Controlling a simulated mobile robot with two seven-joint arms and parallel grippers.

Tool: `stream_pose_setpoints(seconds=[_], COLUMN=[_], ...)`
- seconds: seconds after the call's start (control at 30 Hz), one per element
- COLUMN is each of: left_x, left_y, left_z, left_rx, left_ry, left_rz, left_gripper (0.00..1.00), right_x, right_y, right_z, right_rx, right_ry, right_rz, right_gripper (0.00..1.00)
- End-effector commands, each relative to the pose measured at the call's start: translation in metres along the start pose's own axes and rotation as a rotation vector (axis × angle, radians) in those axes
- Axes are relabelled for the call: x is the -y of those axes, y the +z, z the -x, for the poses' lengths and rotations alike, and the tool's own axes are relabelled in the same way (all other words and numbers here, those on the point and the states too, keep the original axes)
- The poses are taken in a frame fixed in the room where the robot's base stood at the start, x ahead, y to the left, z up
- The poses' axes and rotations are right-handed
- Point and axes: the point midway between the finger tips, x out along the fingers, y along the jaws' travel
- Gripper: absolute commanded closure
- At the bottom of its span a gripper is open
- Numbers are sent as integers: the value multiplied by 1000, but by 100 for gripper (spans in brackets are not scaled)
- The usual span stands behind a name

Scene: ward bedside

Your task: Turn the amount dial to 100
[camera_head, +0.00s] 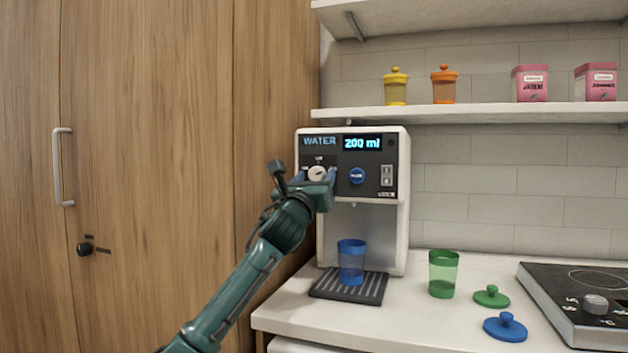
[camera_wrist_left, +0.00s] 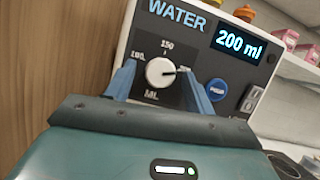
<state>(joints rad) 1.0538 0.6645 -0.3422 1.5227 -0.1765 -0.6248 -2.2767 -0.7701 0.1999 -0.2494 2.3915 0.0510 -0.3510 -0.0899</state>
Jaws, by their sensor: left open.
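The white amount dial (camera_wrist_left: 160,72) is on the dark front panel of the water dispenser (camera_head: 404,180). It also shows in the head view (camera_head: 318,173). Its pointer is toward the right-hand mark, and the display (camera_head: 363,143) reads 200 ml. The marks 100 and 150 are readable to the left of and above the dial. My left gripper (camera_wrist_left: 158,80) is open, with one blue finger on each side of the dial. I cannot tell whether the fingers touch it. My right gripper is not in view.
A blue push button (camera_head: 357,176) is right of the dial. A blue cup (camera_head: 351,262) stands on the drip tray (camera_head: 328,287). A green cup (camera_head: 443,274), green lid (camera_head: 491,297), blue lid (camera_head: 506,327) and hob (camera_head: 575,300) are to the right. A wooden cabinet (camera_head: 150,150) is left.

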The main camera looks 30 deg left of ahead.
Motion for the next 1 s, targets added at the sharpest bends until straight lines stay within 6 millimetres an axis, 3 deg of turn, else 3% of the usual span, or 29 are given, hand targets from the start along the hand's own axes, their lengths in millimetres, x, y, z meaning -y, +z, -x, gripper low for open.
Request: stream_pose_setpoints(seconds=[0.2,0.73,1.0], left_x=[0,0,1], left_y=[0,0,0], left_z=[0,0,0], left_rx=[0,0,0], left_ry=[-1,0,8], left_rz=[0,0,23], left_gripper=[46,89,91], right_x=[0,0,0], right_y=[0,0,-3], right_z=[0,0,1], right_rx=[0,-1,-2], right_ry=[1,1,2], right_rz=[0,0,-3], right_gripper=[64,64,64])
